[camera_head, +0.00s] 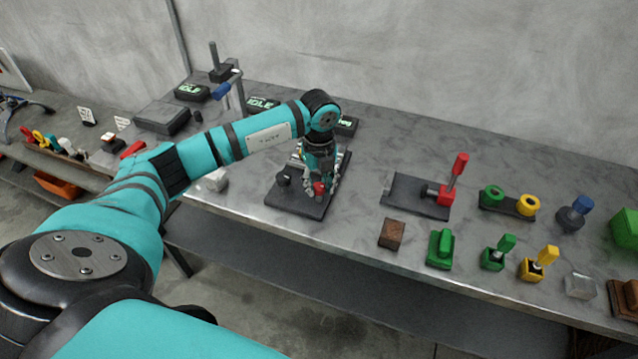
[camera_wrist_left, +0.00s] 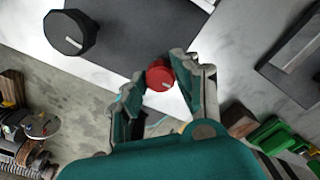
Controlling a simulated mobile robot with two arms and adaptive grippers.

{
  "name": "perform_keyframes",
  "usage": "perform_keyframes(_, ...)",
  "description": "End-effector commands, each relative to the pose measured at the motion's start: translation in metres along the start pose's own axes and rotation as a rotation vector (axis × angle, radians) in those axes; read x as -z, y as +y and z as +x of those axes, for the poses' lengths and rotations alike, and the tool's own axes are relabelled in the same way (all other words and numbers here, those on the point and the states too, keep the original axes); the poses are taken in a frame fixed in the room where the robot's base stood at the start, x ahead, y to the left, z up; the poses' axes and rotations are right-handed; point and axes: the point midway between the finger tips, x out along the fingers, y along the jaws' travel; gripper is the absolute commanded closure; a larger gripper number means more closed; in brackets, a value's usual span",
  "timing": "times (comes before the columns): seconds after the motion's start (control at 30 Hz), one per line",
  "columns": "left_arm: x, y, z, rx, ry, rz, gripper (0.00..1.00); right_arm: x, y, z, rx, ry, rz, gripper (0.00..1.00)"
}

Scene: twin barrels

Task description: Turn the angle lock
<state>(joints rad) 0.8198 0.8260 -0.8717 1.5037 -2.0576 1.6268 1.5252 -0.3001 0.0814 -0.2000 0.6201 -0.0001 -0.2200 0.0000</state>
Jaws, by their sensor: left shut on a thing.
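A dark base plate (camera_head: 300,204) lies on the metal bench and carries a black knob (camera_head: 284,180) and a small red knob (camera_head: 319,188). I take this to be the angle lock. My left gripper (camera_head: 322,184) points down over the right part of the plate and is shut on the red knob. In the left wrist view the red knob (camera_wrist_left: 157,78) shows between the fingertips, with a light mark on its face. The black knob (camera_wrist_left: 70,32), with a white pointer line, stands apart from the fingers. My right gripper is not in view.
Right of the plate stands a fixture with a red lever (camera_head: 458,170). A brown block (camera_head: 391,234) and green (camera_head: 440,248) and yellow (camera_head: 538,264) handled pieces line the front edge. Dark display boxes (camera_head: 192,91) stand behind my left arm. A grey wall closes the back.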

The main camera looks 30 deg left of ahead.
Motion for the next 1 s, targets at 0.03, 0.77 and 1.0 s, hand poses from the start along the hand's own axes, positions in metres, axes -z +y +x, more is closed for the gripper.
perform_keyframes(0.03, -0.001, -0.001, -0.002, 0.005, -0.002, -0.002, 1.00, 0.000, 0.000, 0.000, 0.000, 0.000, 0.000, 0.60)
perform_keyframes(0.77, -0.001, -0.001, -0.017, 0.003, -0.002, 0.001, 0.47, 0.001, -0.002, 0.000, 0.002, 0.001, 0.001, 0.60)
perform_keyframes(1.0, -0.001, -0.001, -0.068, 0.006, -0.003, 0.001, 0.47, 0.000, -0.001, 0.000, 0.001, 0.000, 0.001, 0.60)
